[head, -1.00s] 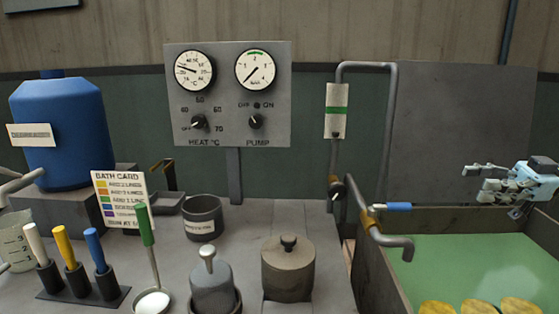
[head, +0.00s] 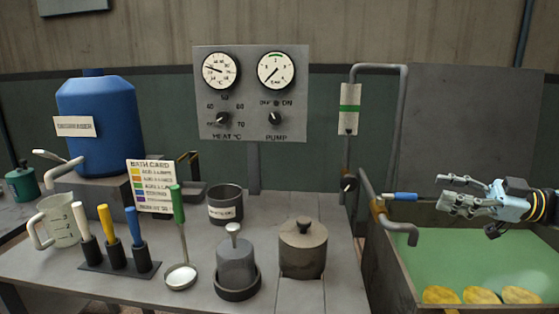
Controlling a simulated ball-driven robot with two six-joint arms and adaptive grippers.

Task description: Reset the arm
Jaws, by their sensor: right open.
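My right gripper (head: 452,196) reaches in from the right edge of the head view, pointing left. It is open and empty, with its fingers spread above the green-filled bath (head: 400,272). Its fingertips appear close to the blue-handled lever (head: 405,196) on the pipe; I cannot tell whether they touch it. My left gripper is not in view.
A control panel (head: 252,93) with two gauges and two knobs stands behind the bench. A blue barrel (head: 97,125), a measuring jug (head: 61,222), coloured-handled tools, a lidded pot (head: 303,247) and a dark cup (head: 226,203) crowd the bench. Yellow pieces (head: 481,295) lie in the bath.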

